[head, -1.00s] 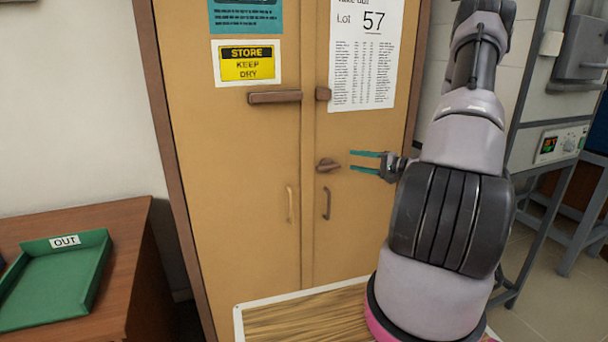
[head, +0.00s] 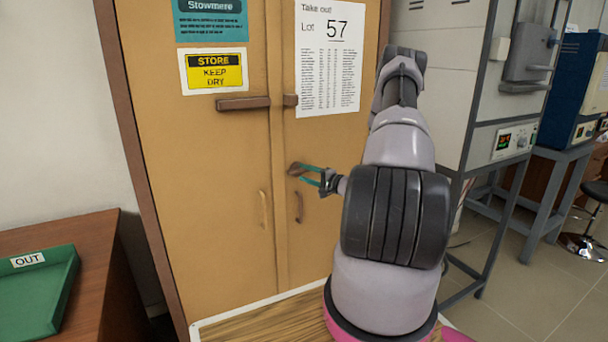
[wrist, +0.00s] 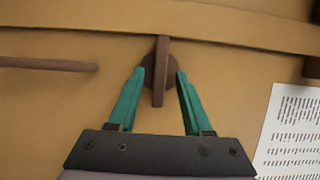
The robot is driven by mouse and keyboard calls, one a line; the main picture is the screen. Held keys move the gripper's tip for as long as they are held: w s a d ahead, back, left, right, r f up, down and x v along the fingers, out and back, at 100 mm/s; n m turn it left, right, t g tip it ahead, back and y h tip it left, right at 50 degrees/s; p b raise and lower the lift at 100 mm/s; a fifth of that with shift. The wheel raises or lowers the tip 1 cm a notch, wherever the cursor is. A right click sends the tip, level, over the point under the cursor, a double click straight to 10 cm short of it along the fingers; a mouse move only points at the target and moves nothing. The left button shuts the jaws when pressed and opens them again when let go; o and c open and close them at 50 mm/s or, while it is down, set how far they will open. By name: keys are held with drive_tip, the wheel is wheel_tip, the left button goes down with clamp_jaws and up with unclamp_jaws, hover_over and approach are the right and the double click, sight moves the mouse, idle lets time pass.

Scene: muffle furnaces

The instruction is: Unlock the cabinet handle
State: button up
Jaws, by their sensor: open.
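The tan two-door cabinet (head: 205,150) stands ahead of me. Its small brown turn handle (head: 295,169) sits on the right door near the middle seam. In the wrist view the handle (wrist: 161,60) is a narrow bar on a round base, upright in the picture. My gripper (head: 303,174) is open at the handle. In the wrist view its teal fingertips (wrist: 159,72) lie one on each side of the bar, with a gap on both sides. I cannot tell exactly how deep the fingertips reach.
Two pull handles (head: 263,208) (head: 299,206) hang below the turn handle. A brown bar latch (head: 243,103) crosses the left door above it. A printed sheet (head: 330,60) is on the right door. A desk with a green tray (head: 45,300) stands left; a metal frame (head: 500,200) stands right.

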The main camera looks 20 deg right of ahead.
drive_tip(key=shift+w+a, duration=0.2)
drive_tip(key=shift+w, duration=0.2)
clamp_jaws()
